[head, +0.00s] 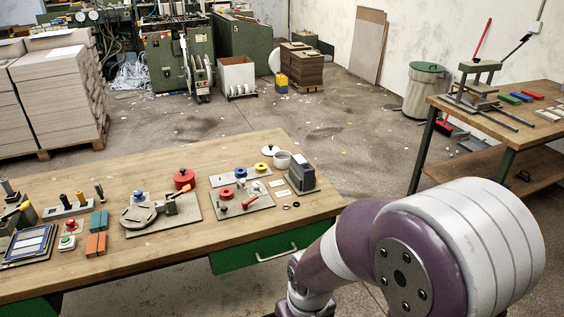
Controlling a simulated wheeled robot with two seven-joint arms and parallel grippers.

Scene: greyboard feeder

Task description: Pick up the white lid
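The white lid (267,148), with a small dark knob on top, is at the far edge of the wooden table (140,265), right of its middle. A white round pot (282,159) stands just in front of it and to the right. Nothing holds the lid. My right arm comes in from the lower right, and its gripper is out of the frame. My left arm and gripper are not in view.
Near the lid are a red round pot (184,179), a grey board with red knobs (243,205) and a dark grey box (301,174). Several blocks, buttons and fixtures fill the table's left side. Bare wood lies along the front edge. A second workbench (520,125) stands at right.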

